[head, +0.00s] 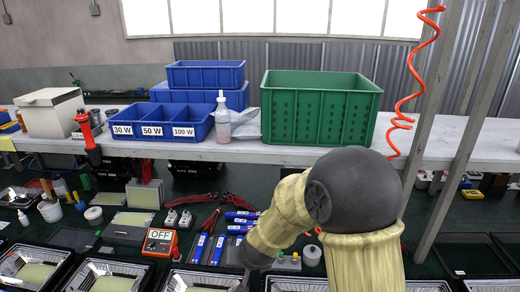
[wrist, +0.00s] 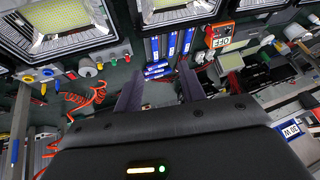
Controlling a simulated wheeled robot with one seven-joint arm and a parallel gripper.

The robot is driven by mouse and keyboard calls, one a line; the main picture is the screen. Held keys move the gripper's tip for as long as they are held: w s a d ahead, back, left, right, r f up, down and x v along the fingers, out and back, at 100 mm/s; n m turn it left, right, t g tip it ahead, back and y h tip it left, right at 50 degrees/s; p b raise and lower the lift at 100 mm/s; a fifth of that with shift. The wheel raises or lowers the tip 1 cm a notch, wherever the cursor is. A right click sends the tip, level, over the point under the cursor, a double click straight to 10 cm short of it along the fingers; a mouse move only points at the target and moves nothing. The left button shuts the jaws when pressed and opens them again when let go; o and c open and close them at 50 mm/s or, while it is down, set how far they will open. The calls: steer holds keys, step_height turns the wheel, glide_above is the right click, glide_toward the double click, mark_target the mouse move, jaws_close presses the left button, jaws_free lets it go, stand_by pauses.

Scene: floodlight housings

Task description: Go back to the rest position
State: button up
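My gripper (wrist: 159,92) shows in the wrist view with its two dark fingers apart and nothing between them. Beyond the fingertips lie several blue-and-white packs (wrist: 170,45) on the dark work surface. In the head view my arm, in a pale yellow sleeve with a dark round joint, bends down at the lower right of centre. The fingers cannot be made out there. Floodlight housings (head: 108,273) stand in a row along the bottom edge of the head view; one also shows at the top of the wrist view (wrist: 72,18).
A shelf (head: 400,150) behind carries a green crate (head: 318,132), a blue divided bin (head: 158,131) and a white bottle (head: 222,122). An orange coiled hose (head: 405,100) hangs at right near grey posts. An orange meter (head: 159,241) and tools clutter the bench.

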steer(key=s+d+r+g+h, duration=0.1)
steer(key=s+d, duration=0.6)
steer(key=d, duration=0.3)
steer(key=s+d+r+g+h+b, duration=0.1)
steer(key=s+d+g, duration=0.1)
steer(key=s+d, duration=0.6)
steer(key=shift+d+r+m+h, duration=0.2)
steer(key=shift+d+m+h, duration=0.15)
steer(key=shift+d, duration=0.65)
